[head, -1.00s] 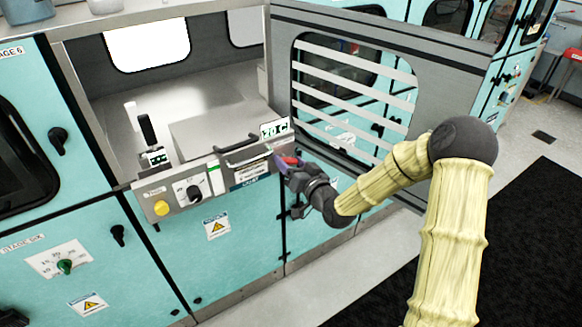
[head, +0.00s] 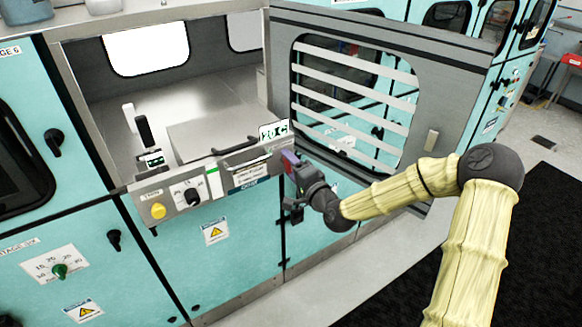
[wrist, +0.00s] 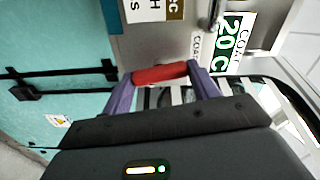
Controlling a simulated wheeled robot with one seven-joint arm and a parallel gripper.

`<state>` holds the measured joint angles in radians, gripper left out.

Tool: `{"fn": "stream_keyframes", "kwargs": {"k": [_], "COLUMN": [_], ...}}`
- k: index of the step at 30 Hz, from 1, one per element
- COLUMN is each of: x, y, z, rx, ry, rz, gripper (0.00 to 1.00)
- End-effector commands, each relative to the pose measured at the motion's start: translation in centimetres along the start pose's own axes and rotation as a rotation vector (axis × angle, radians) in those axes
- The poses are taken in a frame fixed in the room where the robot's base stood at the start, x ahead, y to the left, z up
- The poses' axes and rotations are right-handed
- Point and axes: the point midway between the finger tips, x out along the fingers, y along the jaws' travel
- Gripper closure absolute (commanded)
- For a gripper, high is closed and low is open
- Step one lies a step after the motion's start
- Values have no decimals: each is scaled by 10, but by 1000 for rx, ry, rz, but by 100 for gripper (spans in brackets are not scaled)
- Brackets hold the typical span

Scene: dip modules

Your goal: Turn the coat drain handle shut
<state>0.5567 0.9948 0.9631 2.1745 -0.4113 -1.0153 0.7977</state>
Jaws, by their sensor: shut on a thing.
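The coat drain handle has a red grip (wrist: 160,73), seen in the wrist view at the right end of the grey control panel (head: 205,185). My gripper (head: 290,158) has its purple fingers closed on the two ends of this red grip; the fingers also show in the wrist view (wrist: 162,82).
A raised panel with a slatted window (head: 350,95) stands just behind and right of my gripper. A black bar handle (head: 240,147) and a "20 C" display (head: 273,131) are close by on the left. Open floor (head: 340,285) lies in front.

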Motion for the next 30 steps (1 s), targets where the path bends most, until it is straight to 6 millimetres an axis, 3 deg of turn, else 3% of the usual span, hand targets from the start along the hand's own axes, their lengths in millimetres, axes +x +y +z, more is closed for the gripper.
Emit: {"fn": "stream_keyframes", "kwargs": {"k": [9,25,26,29,30], "x": [0,0,0,0,0], "y": [2,2,2,2,2], "z": [-1,-1,-1,-1,-1], "rx": [163,197,197,196,196], "ry": [3,4,4,3,3], "rz": [3,3,3,2,2], "gripper": [63,63,38,18,18]}}
